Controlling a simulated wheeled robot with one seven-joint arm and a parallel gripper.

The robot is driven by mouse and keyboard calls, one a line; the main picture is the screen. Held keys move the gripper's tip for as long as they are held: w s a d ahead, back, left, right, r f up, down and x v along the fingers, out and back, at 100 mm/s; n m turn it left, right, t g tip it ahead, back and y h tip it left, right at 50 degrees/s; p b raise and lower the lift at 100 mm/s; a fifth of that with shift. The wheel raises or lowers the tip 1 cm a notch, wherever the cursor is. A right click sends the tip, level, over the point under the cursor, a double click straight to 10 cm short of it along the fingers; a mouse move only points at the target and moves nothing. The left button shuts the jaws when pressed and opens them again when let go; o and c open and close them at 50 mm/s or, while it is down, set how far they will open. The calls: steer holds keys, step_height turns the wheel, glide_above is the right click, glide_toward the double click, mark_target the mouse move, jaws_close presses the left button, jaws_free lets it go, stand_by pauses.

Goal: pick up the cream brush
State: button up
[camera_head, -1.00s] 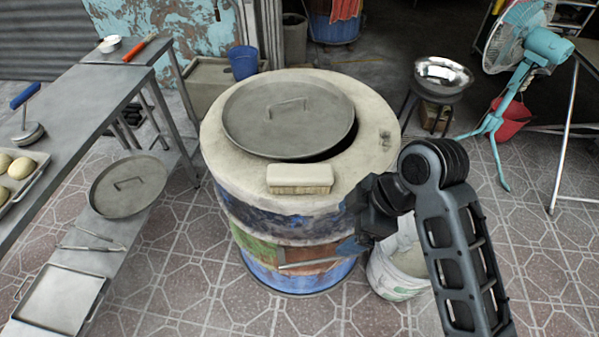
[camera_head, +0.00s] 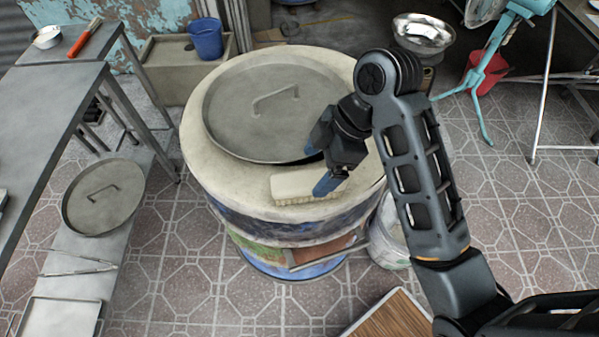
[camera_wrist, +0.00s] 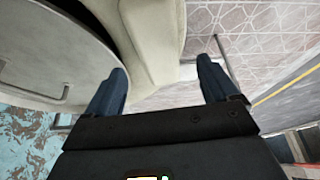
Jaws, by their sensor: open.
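The cream brush (camera_head: 295,184) lies on the pale rim of the barrel oven (camera_head: 200,165), in front of the metal lid. My gripper (camera_head: 323,160) is open, at the brush's right end. One blue finger covers part of that end in the head view. In the wrist view the brush (camera_wrist: 152,45) shows ahead in the gap between the two fingers of my gripper (camera_wrist: 162,70). I cannot tell whether a finger touches it.
The round lid (camera_head: 240,112) with its handle sits on the oven just behind the brush. A bucket (camera_head: 388,235) stands at the oven's right. A metal table (camera_head: 40,105) and a lower shelf with another lid (camera_head: 103,196) are at left. A wooden board (camera_head: 395,318) is at the bottom.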

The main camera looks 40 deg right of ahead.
mark_target(309, 179)
steer(key=shift+b+x, duration=1.95)
steer(key=shift+x, duration=1.85)
steer(key=shift+d, duration=0.15)
steer(key=c, duration=1.2)
steer(key=shift+o, duration=0.2)
steer(key=shift+r+p, duration=0.1)
steer(key=shift+p, duration=0.25)
